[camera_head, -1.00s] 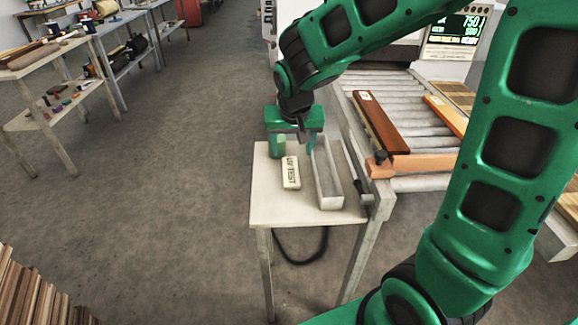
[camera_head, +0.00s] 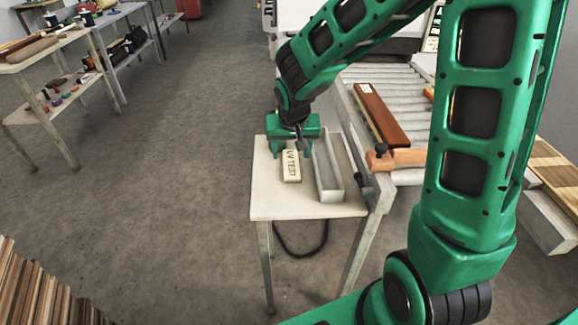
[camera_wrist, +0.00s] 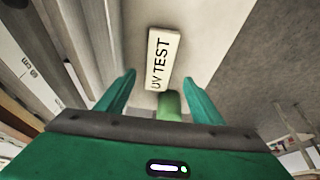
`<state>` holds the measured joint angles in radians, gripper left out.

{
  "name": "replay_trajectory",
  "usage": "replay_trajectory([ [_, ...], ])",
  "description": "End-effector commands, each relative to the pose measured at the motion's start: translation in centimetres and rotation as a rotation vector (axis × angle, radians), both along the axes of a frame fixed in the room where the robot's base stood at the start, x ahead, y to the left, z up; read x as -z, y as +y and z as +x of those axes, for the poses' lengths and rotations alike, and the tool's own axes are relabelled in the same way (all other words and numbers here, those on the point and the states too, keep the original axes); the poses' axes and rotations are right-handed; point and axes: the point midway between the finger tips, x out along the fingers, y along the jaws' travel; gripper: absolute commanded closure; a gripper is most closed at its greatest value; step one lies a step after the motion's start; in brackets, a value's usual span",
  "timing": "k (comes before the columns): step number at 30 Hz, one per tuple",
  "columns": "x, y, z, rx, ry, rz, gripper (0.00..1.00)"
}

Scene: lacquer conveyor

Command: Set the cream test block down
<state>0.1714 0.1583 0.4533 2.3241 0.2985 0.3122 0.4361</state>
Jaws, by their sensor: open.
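The cream test block (camera_head: 291,167), marked "UV TEST", lies flat on the small white side table (camera_head: 268,203). In the wrist view the block (camera_wrist: 161,58) lies beyond the fingertips, its near end roughly between their lines. My gripper (camera_head: 292,150) is over the back of the table at the block's far end. In the wrist view my gripper (camera_wrist: 160,85) is open, with its two green fingers apart and nothing held. A short green cylindrical thing (camera_wrist: 170,105) shows between the fingers, past the block's near end; the head view hides it behind my gripper.
A long, open grey tray (camera_head: 329,191) stands on the table just right of the block. The roller conveyor (camera_head: 375,77) carries a brown board (camera_head: 380,113) further right. An orange-brown bar (camera_head: 397,159) lies at the conveyor's near end. The table's front left is bare.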

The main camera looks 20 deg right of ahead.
Motion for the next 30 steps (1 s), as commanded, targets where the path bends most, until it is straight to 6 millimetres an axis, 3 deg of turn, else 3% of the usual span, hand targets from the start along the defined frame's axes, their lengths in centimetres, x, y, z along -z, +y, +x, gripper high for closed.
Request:
replay_trajectory([
  [5, 0.9, -0.1, 0.3, 0.000, 0.002, 0.001, 0.39],
  [15, 4.4, -0.8, 1.8, 0.000, 0.003, 0.001, 0.39],
  [26, 4.9, -0.9, 2.1, 0.000, -0.001, 0.000, 0.39],
  [30, 4.9, -0.8, 2.0, 0.000, 0.000, 0.000, 0.70],
])
